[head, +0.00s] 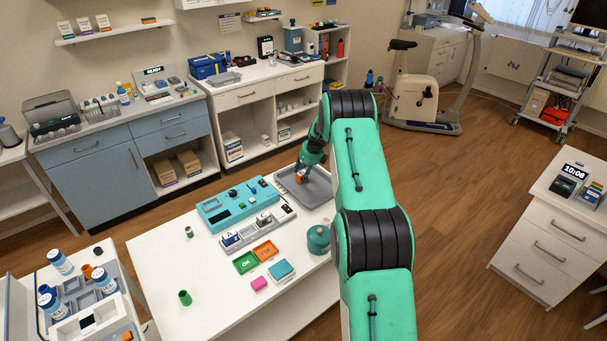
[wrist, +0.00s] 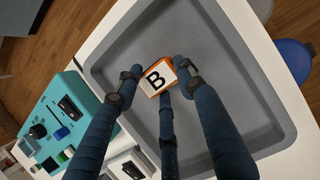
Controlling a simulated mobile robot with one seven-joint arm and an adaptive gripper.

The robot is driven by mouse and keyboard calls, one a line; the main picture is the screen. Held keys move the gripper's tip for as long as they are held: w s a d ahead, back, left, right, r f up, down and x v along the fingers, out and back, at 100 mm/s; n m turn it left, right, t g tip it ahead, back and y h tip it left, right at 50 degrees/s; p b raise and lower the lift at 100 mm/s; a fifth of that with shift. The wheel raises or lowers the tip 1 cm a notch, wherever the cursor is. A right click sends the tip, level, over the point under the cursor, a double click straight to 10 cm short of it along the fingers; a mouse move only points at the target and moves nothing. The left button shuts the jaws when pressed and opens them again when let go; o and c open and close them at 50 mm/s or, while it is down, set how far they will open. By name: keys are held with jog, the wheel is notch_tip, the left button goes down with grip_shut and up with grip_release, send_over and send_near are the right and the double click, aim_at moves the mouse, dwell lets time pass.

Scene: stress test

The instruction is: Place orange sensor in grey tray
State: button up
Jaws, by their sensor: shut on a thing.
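The orange sensor (wrist: 157,78) shows in the wrist view as a small orange block with a white face marked "B". My gripper (wrist: 160,85) has its dark blue fingers closed around it. The grey tray (wrist: 215,30) lies beneath, and the sensor appears inside its rim outline. Whether the sensor touches the tray floor I cannot tell. In the head view my gripper (head: 306,172) is over the grey tray (head: 318,194) at the table's back right, and the sensor is a small orange-white patch largely hidden by the fingers.
A teal device (head: 238,204) and a grey rack (head: 258,229) with a block marked "A" stand left of the tray. Green (head: 246,262) and orange (head: 265,250) small trays and a teal round pot (head: 318,239) are nearer. The table's left middle is mostly clear.

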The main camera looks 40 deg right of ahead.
jog(key=o, duration=1.2)
jog(key=shift+r, duration=0.1)
jog(key=p+v, duration=0.2)
jog(key=v, duration=0.9)
jog(key=shift+s+r, duration=0.25)
jog(key=shift+r, duration=0.1)
jog(key=shift+r, duration=0.1)
